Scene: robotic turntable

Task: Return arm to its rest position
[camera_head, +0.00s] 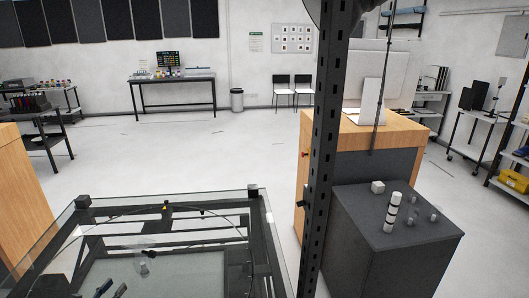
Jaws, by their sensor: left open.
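The tips of my left gripper (112,288) show at the bottom edge, low on the left, over the glass-topped black frame (262,225). Two dark fingertips stand apart with a gap between them, and I see nothing held. The rest of the gripper and its arm are cut off below the picture. A small dark fitting (145,268) shows inside the frame, just beyond and to the right of the fingertips. My right gripper is not in view.
A black slotted post (321,150) stands upright at centre right. A dark grey cabinet (420,262) right of it carries a white-and-black cylinder (392,212) and small blocks. A wooden-topped desk (385,133) stands behind. Open floor (200,150) lies beyond the frame.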

